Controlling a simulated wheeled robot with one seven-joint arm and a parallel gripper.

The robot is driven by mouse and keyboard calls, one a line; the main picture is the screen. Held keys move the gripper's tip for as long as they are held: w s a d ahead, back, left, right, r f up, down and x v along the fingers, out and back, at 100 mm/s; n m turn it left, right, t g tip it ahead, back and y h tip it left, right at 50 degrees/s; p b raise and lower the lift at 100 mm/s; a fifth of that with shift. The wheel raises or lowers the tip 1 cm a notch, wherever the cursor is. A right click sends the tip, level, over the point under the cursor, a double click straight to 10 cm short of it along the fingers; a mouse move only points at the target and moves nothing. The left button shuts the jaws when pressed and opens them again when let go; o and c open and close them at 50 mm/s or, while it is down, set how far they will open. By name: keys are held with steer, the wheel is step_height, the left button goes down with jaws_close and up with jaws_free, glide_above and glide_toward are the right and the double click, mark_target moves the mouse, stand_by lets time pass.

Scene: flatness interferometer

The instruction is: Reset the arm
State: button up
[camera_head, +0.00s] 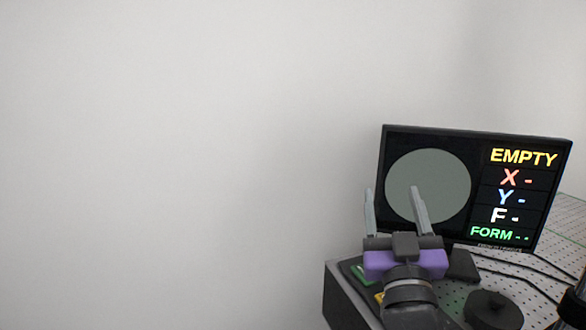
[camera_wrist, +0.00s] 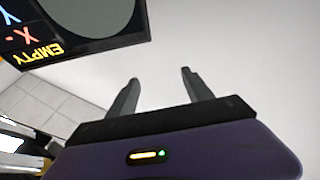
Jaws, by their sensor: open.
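My gripper (camera_head: 395,208) is purple and black with two grey fingers. In the head view it is raised in front of the lower left part of the monitor. The fingers are spread apart with nothing between them. The wrist view also shows the gripper (camera_wrist: 157,88), open and empty, with a small lit indicator on its purple body.
The monitor (camera_head: 516,200) reads EMPTY, with dashes beside X, Y, F and FORM, and a plain grey disc. A perforated table (camera_head: 565,240) carries cables and a dark round part (camera_head: 493,309). Green and yellow patches (camera_head: 362,274) show beside my gripper. The left side is bare wall.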

steer(key=s+f+n+g+y, duration=0.2)
steer(key=s+f+y, duration=0.2)
steer(key=s+f, duration=1.2)
steer(key=s+d+f+m+g, duration=0.1)
steer(key=s+f+g, duration=0.2)
steer(key=s, duration=1.1)
steer(key=s+d+f+m+g+h, duration=0.1)
steer(key=s+d+f+g, duration=0.1)
steer(key=s+f, duration=0.8)
steer(key=s+g, duration=0.1)
steer(key=s, duration=0.4)
steer(key=shift+h, duration=0.3)
